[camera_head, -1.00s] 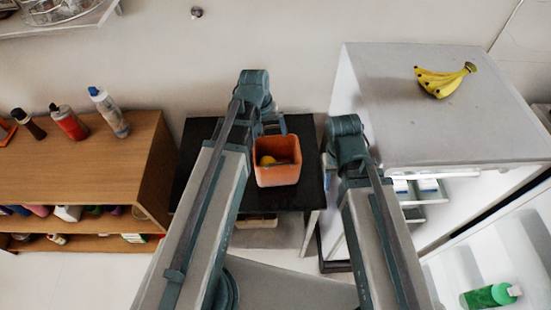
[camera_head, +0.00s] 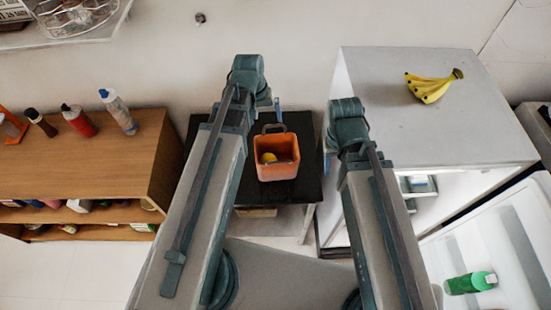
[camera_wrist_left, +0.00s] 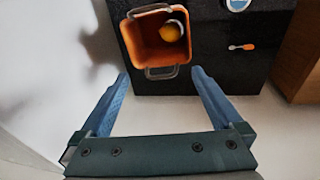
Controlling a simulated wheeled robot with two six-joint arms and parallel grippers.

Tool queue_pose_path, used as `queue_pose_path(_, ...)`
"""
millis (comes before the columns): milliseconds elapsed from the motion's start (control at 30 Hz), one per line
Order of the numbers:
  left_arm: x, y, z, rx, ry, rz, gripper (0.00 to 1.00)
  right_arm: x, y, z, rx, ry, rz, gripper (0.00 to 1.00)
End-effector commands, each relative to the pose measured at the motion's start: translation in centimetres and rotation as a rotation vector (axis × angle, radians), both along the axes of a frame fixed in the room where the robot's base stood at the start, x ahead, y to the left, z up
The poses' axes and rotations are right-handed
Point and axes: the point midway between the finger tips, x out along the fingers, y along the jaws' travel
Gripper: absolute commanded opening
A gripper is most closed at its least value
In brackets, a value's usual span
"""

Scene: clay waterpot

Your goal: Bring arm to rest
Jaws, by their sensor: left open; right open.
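My left gripper (camera_wrist_left: 159,72) is open and empty in the left wrist view, its two blue fingers spread apart. In the head view only a bit of blue finger (camera_head: 277,104) shows beside the left arm's wrist, just behind the orange pot. The orange pot (camera_head: 277,174) stands upright on the black table with a yellow round item (camera_head: 268,157) inside. In the left wrist view the pot (camera_wrist_left: 143,40) lies beyond the fingertips, apart from them. My right arm reaches forward in the head view, but its gripper is hidden.
The black table (camera_head: 304,190) also holds an orange-tipped utensil (camera_wrist_left: 242,47) and a white-and-blue round item (camera_wrist_left: 237,4). A wooden shelf (camera_head: 95,165) with bottles stands left. A white cabinet (camera_head: 440,125) with bananas (camera_head: 434,86) stands right, its door open, a green bottle (camera_head: 470,283) inside the door.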

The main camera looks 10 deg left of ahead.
Motion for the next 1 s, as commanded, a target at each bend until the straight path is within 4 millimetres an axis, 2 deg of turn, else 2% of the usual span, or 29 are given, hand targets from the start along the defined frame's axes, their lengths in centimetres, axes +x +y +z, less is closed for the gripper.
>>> queue_pose_path(300, 0.0, 0.0, 0.0, 0.0, 0.0, 0.0, 1.0, 0.0, 0.0, 0.0, 0.0, 0.0, 0.0, 0.5)
queue_pose_path(400, -0.3, -0.5, -0.8, 0.005, 0.004, -0.016, 1.0, 0.0, 0.0, -0.7, 0.0, 0.0, 0.0, 0.5)
queue_pose_path(467, -0.9, -1.4, -2.0, 0.016, 0.012, -0.047, 1.0, 0.0, 0.0, -1.9, 0.0, 0.0, 0.001, 0.5)
queue_pose_path(567, -2.7, -3.8, -5.2, 0.049, 0.036, -0.135, 1.0, 0.0, 0.0, -5.0, -0.001, -0.001, 0.002, 0.5)
queue_pose_path(700, -6.0, -7.3, -9.8, 0.113, 0.076, -0.293, 1.0, 0.0, 0.0, -9.5, -0.001, -0.001, 0.005, 0.5)
queue_pose_path(800, -8.2, -9.3, -12.4, 0.157, 0.103, -0.394, 1.0, 0.0, 0.0, -12.1, -0.001, -0.002, 0.006, 0.5)
queue_pose_path(1000, -11.3, -11.6, -15.5, 0.222, 0.137, -0.536, 1.0, 0.1, 0.0, -15.3, -0.002, -0.002, 0.009, 0.5)
